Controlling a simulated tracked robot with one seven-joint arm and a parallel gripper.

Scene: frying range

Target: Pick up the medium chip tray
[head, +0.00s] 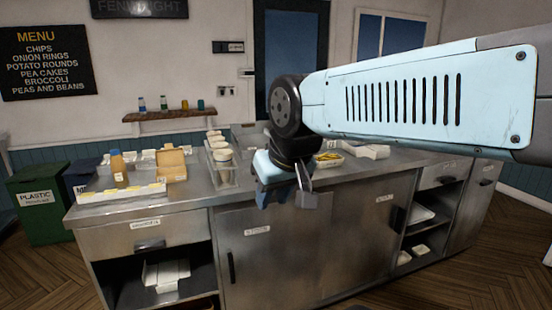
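I cannot tell which tray is the medium chip tray. A pale tray with yellow chips (329,161) sits on the steel counter, just right of my gripper and partly behind it. White empty-looking trays (371,151) lie to its right. Pale containers (219,149) stand in a row in a metal holder left of my gripper. More white trays (166,273) lie on the open lower left shelf. My gripper (285,201) points down in front of the counter's middle. Its fingers are apart and I see nothing between them.
The steel counter (197,196) has a bare strip along its front left. A sauce bottle (119,168), a cardboard box (172,164) and small cartons stand at left. Lower right shelves hold white containers (420,213). A green plastic bin (38,205) stands far left.

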